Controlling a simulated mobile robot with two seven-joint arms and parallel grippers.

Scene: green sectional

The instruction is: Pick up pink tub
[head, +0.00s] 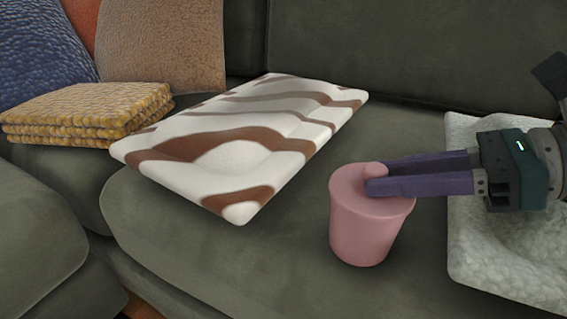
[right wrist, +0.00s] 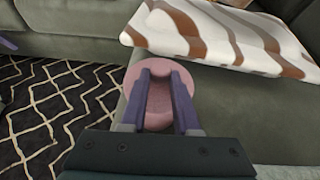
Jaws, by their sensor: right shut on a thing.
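The pink tub (head: 362,235) is upright on or just above the green sofa seat, near its front edge; I cannot tell if it touches the seat. It has a pink lid with a round knob on top. My right gripper (head: 374,180) comes in from the right with purple fingers shut on the knob. In the right wrist view the tub (right wrist: 158,120) shows between and below the fingers of the right gripper (right wrist: 160,76). My left gripper is not in the head view; a small purple piece at the left edge of the right wrist view is unclear.
A white and brown patterned cushion (head: 240,145) lies left of the tub. A folded yellow blanket (head: 85,115) lies farther left, before blue and tan pillows (head: 162,45). A pale textured cushion (head: 510,250) lies under my right arm. A dark patterned rug (right wrist: 55,110) covers the floor.

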